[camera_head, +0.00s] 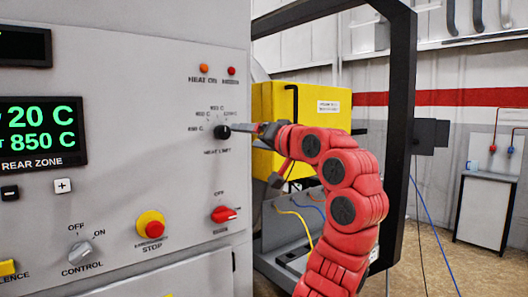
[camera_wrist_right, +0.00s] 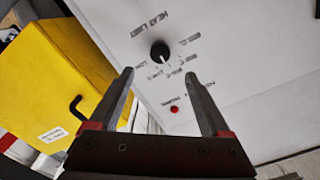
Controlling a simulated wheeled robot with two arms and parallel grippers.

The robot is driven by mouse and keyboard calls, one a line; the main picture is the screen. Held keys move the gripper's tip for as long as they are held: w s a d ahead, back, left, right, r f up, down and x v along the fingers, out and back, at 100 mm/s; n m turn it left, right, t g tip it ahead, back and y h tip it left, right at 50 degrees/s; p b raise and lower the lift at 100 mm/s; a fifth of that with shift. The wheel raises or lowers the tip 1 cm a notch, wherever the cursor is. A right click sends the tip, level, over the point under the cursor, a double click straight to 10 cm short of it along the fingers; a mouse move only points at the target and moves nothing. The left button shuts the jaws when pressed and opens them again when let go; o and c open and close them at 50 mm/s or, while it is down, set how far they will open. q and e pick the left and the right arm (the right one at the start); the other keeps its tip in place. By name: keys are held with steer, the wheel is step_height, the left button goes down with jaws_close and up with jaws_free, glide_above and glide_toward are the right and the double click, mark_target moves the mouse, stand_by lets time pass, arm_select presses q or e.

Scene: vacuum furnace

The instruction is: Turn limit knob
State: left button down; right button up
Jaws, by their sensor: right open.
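The heat limit knob (camera_head: 222,131) is a small black round knob on the grey furnace panel, with temperature marks around it. My right gripper (camera_head: 240,128) reaches in from the right, with its fingertips close to the knob. In the right wrist view the right gripper (camera_wrist_right: 160,76) is open and empty. The knob (camera_wrist_right: 160,52) shows there just beyond the fingertips, roughly centred in the gap between them. I cannot tell whether a finger touches it. My left gripper is not in view.
A red selector switch (camera_head: 225,214), a red stop button on a yellow base (camera_head: 151,224) and a control switch (camera_head: 107,251) sit lower on the panel. A yellow box (camera_head: 310,100) and a black frame (camera_head: 398,130) stand right of the panel.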

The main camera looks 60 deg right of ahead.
steer(key=b+v, duration=0.1)
steer(key=v, duration=0.4)
steer(key=shift+s+a, duration=0.1)
steer(key=shift+s, duration=0.05)
steer(key=shift+f, duration=0.1)
stand_by(0.3)
